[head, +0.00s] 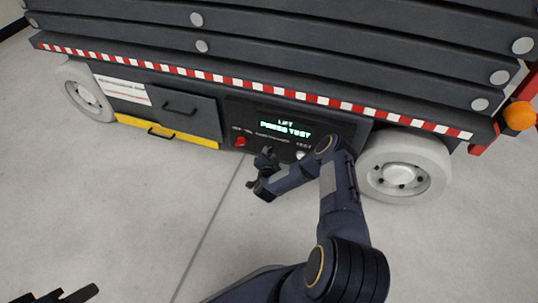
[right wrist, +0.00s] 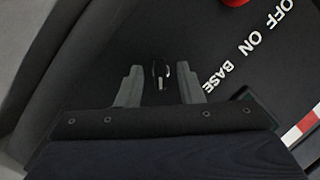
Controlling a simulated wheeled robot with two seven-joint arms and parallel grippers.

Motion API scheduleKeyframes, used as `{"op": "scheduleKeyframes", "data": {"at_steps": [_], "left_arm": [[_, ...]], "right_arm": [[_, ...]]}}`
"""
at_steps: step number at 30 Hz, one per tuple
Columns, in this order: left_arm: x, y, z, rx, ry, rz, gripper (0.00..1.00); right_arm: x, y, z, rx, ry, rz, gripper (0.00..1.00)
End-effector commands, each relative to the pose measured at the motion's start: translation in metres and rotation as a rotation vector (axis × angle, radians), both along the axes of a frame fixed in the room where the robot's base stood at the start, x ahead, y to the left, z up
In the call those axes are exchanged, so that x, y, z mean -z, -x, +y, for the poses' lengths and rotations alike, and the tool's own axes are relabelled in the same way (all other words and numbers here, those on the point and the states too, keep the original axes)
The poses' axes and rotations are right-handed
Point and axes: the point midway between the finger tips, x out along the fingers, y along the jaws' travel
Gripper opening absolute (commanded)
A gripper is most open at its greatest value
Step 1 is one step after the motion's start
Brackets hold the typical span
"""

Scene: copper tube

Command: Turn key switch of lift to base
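My right gripper (head: 265,158) is at the panel, between a red button (head: 240,142) and a pale button (head: 301,154) under "TEST". In the right wrist view its two grey fingers (right wrist: 160,70) are apart. The key switch (right wrist: 161,75), dark with a silver edge, shows between the fingertips with a gap on each side. Beside it are the labels "OFF ON BASE" (right wrist: 251,48). In the head view the gripper hides the key switch. Part of my left gripper (head: 72,295) shows at the bottom left.
The lift's wheel (head: 402,167) stands right of the panel, close to my right arm. A grey box door (head: 183,112) and a yellow step (head: 168,132) are left of the panel. The floor (head: 130,200) in front is clear.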

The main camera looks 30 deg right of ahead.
Motion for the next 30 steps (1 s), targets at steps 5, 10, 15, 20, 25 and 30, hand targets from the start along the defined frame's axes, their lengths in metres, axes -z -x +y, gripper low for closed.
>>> {"op": "scheduleKeyframes", "data": {"at_steps": [5, 10, 15, 20, 25, 30], "left_arm": [[-0.016, 0.0, 0.0, 0.0, 0.0, 0.0, 0.36], [-0.026, 0.0, 0.0, 0.0, 0.0, 0.0, 0.36], [-0.031, 0.0, 0.0, 0.0, 0.0, 0.0, 0.36], [-0.03, 0.0, 0.0, 0.0, 0.0, 0.0, 0.36], [-0.03, 0.0, 0.0, 0.0, 0.0, 0.0, 0.36], [-0.03, 0.0, 0.0, 0.0, 0.0, 0.0, 0.36]], "right_arm": [[-0.011, 0.022, 0.015, -0.003, -0.001, 0.004, 0.34], [-0.017, 0.045, 0.03, -0.003, -0.001, 0.004, 0.34], [-0.021, 0.058, 0.038, -0.001, -0.001, 0.002, 0.34], [-0.02, 0.06, 0.04, -0.001, 0.0, 0.001, 0.34], [-0.02, 0.06, 0.04, -0.001, 0.0, 0.001, 0.34], [-0.02, 0.06, 0.04, -0.001, 0.0, 0.001, 0.34]]}}
